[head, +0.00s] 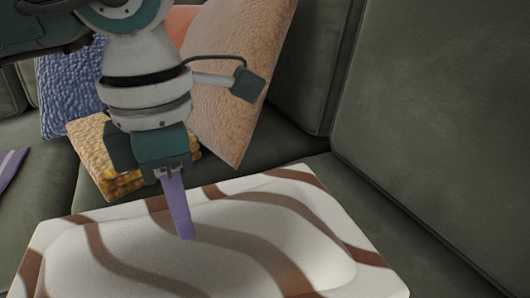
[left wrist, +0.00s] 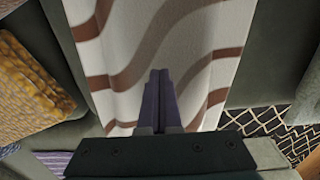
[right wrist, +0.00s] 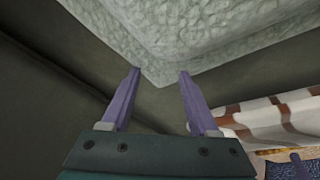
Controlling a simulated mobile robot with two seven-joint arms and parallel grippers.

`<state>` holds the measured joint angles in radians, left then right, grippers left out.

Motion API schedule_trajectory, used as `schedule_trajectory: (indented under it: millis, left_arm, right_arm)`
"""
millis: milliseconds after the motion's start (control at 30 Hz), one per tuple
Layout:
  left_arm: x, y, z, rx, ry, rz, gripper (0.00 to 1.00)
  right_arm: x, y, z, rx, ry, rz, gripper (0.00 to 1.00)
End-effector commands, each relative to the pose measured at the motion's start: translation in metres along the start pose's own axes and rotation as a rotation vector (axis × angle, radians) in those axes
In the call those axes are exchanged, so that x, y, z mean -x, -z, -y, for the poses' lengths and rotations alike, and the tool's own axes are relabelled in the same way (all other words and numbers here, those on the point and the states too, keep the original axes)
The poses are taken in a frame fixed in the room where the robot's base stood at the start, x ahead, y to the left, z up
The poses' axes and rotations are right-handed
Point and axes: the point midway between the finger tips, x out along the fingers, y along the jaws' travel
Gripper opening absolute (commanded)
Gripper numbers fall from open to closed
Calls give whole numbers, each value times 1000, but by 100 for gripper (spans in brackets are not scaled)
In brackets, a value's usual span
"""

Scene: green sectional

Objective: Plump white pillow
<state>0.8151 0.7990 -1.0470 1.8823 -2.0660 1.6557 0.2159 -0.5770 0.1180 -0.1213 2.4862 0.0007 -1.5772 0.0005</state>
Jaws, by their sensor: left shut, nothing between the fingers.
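The white pillow (head: 250,225) with wavy brown stripes lies flat on the green seat in the lower part of the head view. It fills the upper middle of the left wrist view (left wrist: 130,45), and its side shows at the right of the right wrist view (right wrist: 262,117). My left gripper (head: 186,236) points down over the pillow's middle with its purple fingers together and empty. I cannot tell whether the tips touch the fabric. My right gripper (right wrist: 157,75) is open and empty, below a pale textured cushion (right wrist: 200,30); it is outside the head view.
A yellow knitted thing (head: 92,150), a blue textured pillow (head: 65,90) and a tan pillow (head: 240,60) sit behind my left arm. The sofa's green back (head: 440,110) rises at the right. A black-and-white patterned surface (left wrist: 265,125) shows low in the left wrist view.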

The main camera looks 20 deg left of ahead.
Motion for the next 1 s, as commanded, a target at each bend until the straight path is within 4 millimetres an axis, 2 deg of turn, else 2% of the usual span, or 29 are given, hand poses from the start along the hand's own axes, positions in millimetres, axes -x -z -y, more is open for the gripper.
schedule_trajectory:
  millis: [333,667,1000]
  left_arm:
    - [-5,2,-1,2,-4,-8,0]
    - [14,2,-1,2,-3,-6,0]
    - [15,1,-1,1,-2,-4,0]
  right_arm:
    - [-2,-2,-1,2,-3,5,60]
    - [10,-3,-4,6,-10,25,60]
    - [10,-2,-3,5,-8,21,60]
